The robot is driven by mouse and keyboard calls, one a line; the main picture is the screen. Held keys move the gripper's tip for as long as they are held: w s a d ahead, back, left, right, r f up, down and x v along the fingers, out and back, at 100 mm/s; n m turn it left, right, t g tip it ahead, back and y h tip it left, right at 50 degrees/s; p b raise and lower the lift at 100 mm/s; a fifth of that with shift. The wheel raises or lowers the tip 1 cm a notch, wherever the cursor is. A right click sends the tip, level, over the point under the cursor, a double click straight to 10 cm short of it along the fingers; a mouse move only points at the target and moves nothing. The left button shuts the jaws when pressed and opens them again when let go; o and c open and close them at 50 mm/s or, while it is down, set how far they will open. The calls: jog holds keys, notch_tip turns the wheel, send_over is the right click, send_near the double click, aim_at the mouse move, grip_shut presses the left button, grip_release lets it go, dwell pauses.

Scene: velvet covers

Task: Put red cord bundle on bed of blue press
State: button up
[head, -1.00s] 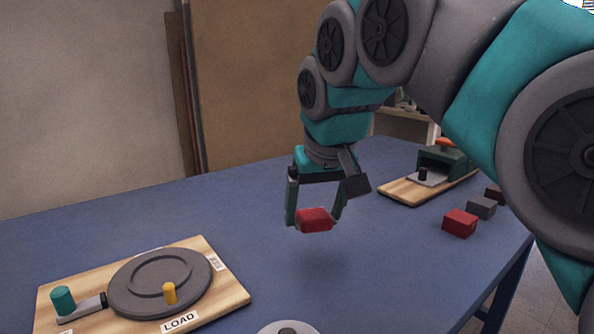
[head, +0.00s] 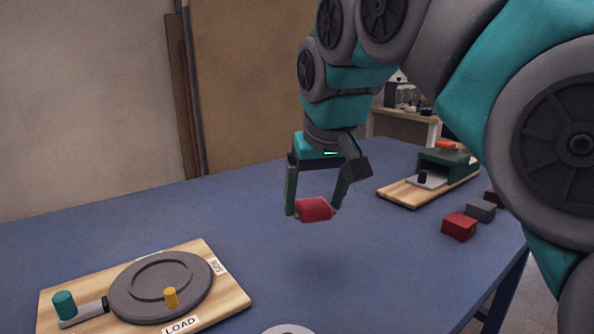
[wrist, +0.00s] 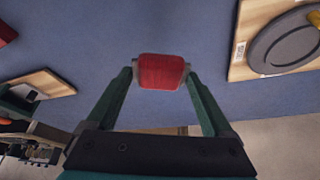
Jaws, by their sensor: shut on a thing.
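The red cord bundle (head: 314,210) is held between the fingertips of my gripper (head: 314,211), in the air above the blue table. In the wrist view the bundle (wrist: 161,71) lies crosswise between the two green fingers, which are shut on it at its ends. No blue press can be made out in these frames. A dark green press-like device (head: 447,163) with an orange top and a grey plate in front stands on a wooden board at the right, behind and apart from my gripper.
A wooden board (head: 235,292) marked LOAD carries a grey disc (head: 140,290) with a yellow peg at the front left. A red block (head: 459,227), a grey block (head: 481,211) and a dark block sit near the table's right edge. The table's middle (head: 240,215) is clear.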

aim_at(316, 222)
jog(key=shift+f+b, duration=1)
jog(key=shift+f, duration=2.15)
jog(key=shift+r+p, duration=1.05)
jog(key=shift+r, duration=2.5)
jog(key=shift+f+b, duration=1.1)
jog(key=shift+f, duration=2.6)
